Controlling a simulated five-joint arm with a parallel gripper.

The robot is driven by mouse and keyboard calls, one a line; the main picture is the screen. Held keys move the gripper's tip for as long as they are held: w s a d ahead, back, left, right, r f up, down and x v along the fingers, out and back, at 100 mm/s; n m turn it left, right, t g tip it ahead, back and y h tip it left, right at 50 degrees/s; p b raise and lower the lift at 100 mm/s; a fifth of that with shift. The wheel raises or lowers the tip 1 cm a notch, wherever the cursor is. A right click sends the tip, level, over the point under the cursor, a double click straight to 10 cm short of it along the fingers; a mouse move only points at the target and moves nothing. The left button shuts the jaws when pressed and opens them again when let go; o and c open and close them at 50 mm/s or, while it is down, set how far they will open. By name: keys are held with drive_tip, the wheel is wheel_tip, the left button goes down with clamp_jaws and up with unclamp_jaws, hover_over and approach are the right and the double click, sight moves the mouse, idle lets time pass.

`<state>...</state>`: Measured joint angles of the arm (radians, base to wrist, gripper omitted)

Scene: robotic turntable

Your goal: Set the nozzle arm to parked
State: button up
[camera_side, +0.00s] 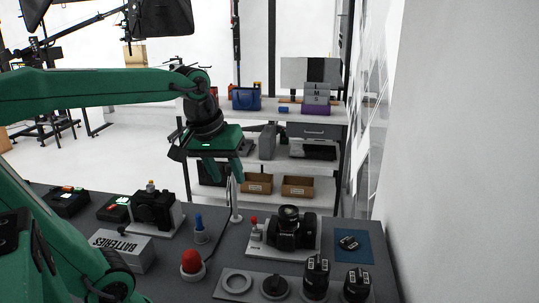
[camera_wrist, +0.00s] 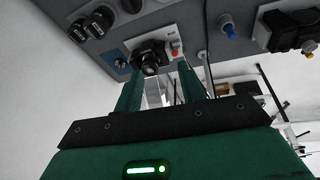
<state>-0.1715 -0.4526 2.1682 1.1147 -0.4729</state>
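No part is clearly recognisable as the nozzle arm. A slim pale upright post (camera_side: 235,195) on a round base stands at the table's back edge, and its base shows in the wrist view (camera_wrist: 202,54). A small red-topped part (camera_side: 253,222) stands at the left of a pale plate (camera_side: 262,247); it also shows in the wrist view (camera_wrist: 175,47). A black camera (camera_side: 289,229) sits on that plate. My gripper (camera_side: 225,177) is above the table, close to the post in the side view. In the wrist view its fingers (camera_wrist: 160,65) are apart with nothing held between them.
A red dome (camera_side: 192,262), a blue-topped piece (camera_side: 200,228) and a batteries box (camera_side: 123,250) stand to the left. Lenses (camera_side: 316,277) stand at the front right, near a blue mat (camera_side: 354,246). Shelves stand behind.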

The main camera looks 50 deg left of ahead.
drive_tip(key=w+a+r+n+g, duration=0.2)
drive_tip(key=w+a+n, duration=0.2)
drive_tip(key=a+n, duration=0.2)
drive_tip(key=n+g, duration=0.2)
drive_tip(key=n, duration=0.5)
hover_over(229, 174)
drive_tip(key=shift+w+a+r+h, duration=0.2)
drive_tip(key=shift+r+h, duration=0.1)
drive_tip(key=shift+r, duration=0.15)
drive_tip(key=shift+f, duration=0.1)
drive_tip(key=shift+f, duration=3.8)
clamp_jaws()
